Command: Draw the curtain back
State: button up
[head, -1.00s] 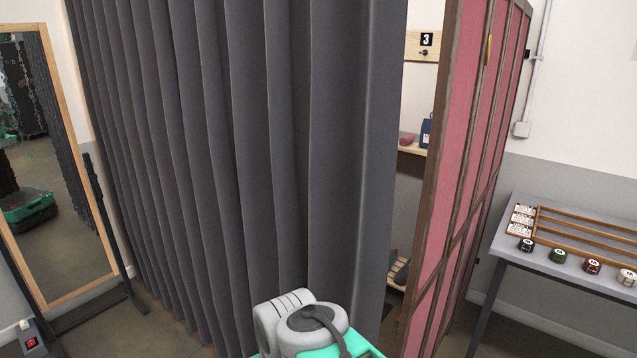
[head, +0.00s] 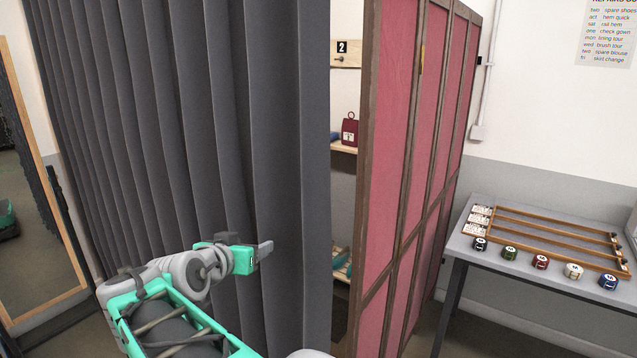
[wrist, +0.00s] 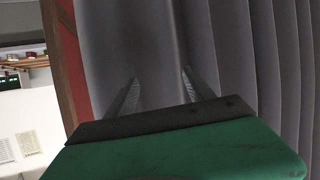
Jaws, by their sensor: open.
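The dark grey pleated curtain (head: 190,130) hangs across the left and middle of the head view. Its free right edge hangs beside the red panelled screen, with a narrow gap between them. My gripper (head: 268,250) is in front of the curtain near that edge, at about mid-height. In the wrist view my gripper (wrist: 158,88) has its two fingers apart, with curtain cloth (wrist: 235,60) filling the view ahead of them. I cannot tell whether cloth lies between the fingers or only behind them.
The red screen (head: 395,170) with brown frame stands right of the gap. Shelves with a dark red bag (head: 350,130) show through the gap. A grey table (head: 500,262) with a wooden rack and several small round tins stands at right. A wood-framed mirror (head: 70,238) stands at left.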

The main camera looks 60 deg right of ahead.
aim_at(315, 190)
jog(key=s+d+r+m+g+h, duration=0.1)
jog(key=s+d+r+g, duration=0.1)
jog(key=s+r, duration=0.1)
jog(key=s+d+r+m+g+h, duration=0.1)
jog(key=s+d+r+m+h, duration=0.1)
jog(key=s+r, duration=0.1)
jog(key=s+d+r+m+g+h, duration=0.1)
jog(key=s+d+r+g, duration=0.1)
jog(key=s+d+r, duration=0.1)
jog(key=shift+s+d+r+m+g+h, duration=0.1)
jog(key=shift+s+r+m+g+h, duration=0.25)
jog(key=shift+r, duration=0.4)
jog(key=d+p, duration=0.1)
jog(key=d, duration=0.1)
jog(key=d+p, duration=0.1)
jog(key=d, duration=0.1)
jog(key=s+d+p, duration=0.1)
jog(key=d, duration=0.1)
jog(key=shift+s+d+r, duration=0.1)
jog(key=shift+d+r, duration=0.05)
jog(key=shift+d, duration=0.55)
grip_shut()
